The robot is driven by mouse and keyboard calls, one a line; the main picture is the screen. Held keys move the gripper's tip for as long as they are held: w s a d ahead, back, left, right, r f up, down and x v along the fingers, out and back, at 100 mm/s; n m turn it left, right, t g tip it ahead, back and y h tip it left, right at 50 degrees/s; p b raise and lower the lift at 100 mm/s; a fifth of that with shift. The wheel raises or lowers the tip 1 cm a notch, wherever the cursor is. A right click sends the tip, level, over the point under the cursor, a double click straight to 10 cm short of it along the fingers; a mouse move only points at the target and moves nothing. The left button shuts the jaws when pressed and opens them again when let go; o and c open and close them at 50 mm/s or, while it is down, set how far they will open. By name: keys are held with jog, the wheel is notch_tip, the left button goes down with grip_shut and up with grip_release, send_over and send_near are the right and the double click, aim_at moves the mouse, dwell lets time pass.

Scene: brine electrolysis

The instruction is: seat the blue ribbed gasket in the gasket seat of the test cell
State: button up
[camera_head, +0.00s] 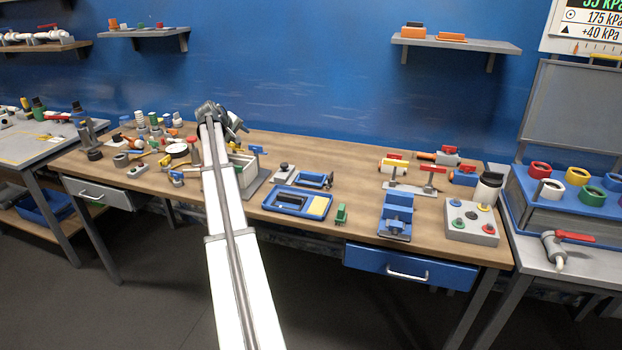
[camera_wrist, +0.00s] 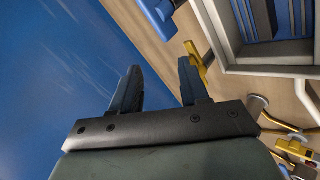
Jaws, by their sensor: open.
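My gripper (camera_wrist: 160,72) is open, with nothing between its two dark fingers. In the head view it is at the far end of my arm (camera_head: 222,113), over the back edge of the wooden bench near the blue wall. I cannot single out the blue ribbed gasket or the gasket seat for certain. A light grey open box (camera_wrist: 270,70) with blue slat-like parts (camera_wrist: 268,28) inside is at the upper right of the wrist view. What seems to be the same box (camera_head: 243,167) stands beside my arm in the head view, partly hidden by it.
A yellow-handled part (camera_wrist: 194,50) lies by the right finger. Yellow fittings (camera_wrist: 292,146) are at lower right. A blue tray (camera_head: 270,205), a blue clamp-like fixture (camera_head: 397,212) and a grey button box (camera_head: 471,232) stand on the bench's right.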

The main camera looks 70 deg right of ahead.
jog(key=s+d+r+m+y, duration=0.15)
jog(key=s+d+m, duration=0.25)
jog(key=s, duration=0.4)
jog(key=m+y, duration=0.8)
jog(key=m, duration=1.9)
send_over(311, 176)
jog(key=shift+t, duration=0.4)
jog(key=f, duration=0.5)
jog(key=d+f, duration=0.1)
jog(key=f, duration=0.2)
jog(key=shift+w+f, duration=0.3)
jog(key=shift+s+a+f, duration=0.1)
jog(key=shift+f, duration=1.15)
jog(key=shift+s+a+f, duration=0.1)
jog(key=shift+f, duration=1.15)
jog(key=shift+c, duration=0.3)
grip_shut()
